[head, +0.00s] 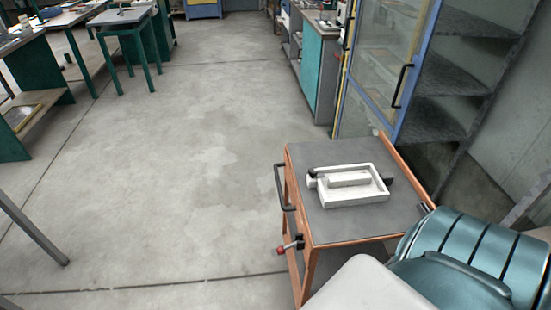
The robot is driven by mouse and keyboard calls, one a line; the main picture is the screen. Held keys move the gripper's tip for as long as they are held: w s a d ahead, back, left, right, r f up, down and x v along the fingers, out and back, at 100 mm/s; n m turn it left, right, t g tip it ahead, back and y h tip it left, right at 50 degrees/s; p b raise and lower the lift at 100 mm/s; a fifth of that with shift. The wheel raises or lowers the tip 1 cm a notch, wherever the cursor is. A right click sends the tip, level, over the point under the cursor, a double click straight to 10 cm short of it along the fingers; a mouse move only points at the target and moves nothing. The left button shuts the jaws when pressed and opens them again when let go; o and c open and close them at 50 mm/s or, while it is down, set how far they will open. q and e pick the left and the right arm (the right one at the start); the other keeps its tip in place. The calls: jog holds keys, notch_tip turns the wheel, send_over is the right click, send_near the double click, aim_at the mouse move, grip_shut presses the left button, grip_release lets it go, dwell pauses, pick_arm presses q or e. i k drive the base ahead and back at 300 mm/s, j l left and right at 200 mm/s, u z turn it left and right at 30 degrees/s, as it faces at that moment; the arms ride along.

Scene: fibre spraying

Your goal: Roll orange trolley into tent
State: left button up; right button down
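The orange trolley (315,245) stands at the lower right. It has an orange frame, a grey top, a dark handle (281,188) on its left side and a red knob (281,250) at its near left corner. A white tray-like part (350,197) with a raised block inside lies on its top. The trolley's near right part is hidden by a pale shape and a teal, dark-banded shape; I cannot tell whether these are mine. Neither of my grippers shows. I see nothing that I can make out as a tent.
A blue-framed glass door (386,70) with a black handle and grey shelves (460,75) stand just behind the trolley at the right. A teal cabinet (314,70) stands farther back. Green-legged tables (125,25) are at upper left. The concrete floor (190,150) between is clear.

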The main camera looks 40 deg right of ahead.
aim_at(328, 239)
jog(key=z, duration=0.4)
jog(key=i+j+z, duration=0.1)
jog(key=z, duration=0.3)
jog(key=j+z, duration=0.1)
jog(key=z, duration=0.3)
jog(key=j+z, duration=0.1)
jog(key=z, duration=0.35)
